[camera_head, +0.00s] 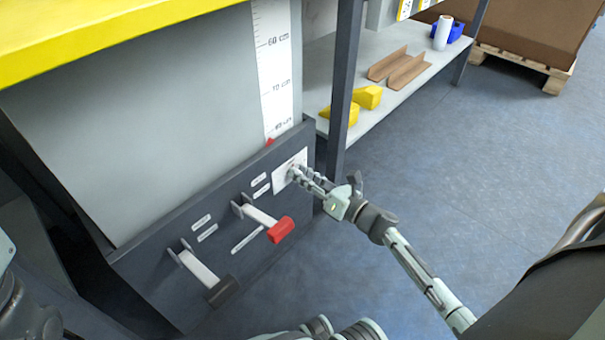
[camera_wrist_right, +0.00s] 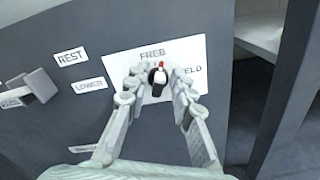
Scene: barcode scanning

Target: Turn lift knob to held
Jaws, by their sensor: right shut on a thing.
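The red mark points up, close under the FREE label (camera_wrist_right: 152,52). The HELD label (camera_wrist_right: 191,73), partly hidden by a finger, is to its right. My right gripper (camera_head: 300,176) reaches the plate from the right and is shut on the knob, with one finger on each side in the wrist view (camera_wrist_right: 159,84).
A red-ended lever (camera_head: 281,229) and a dark-ended lever (camera_head: 223,291) stick out of the panel left of the knob.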

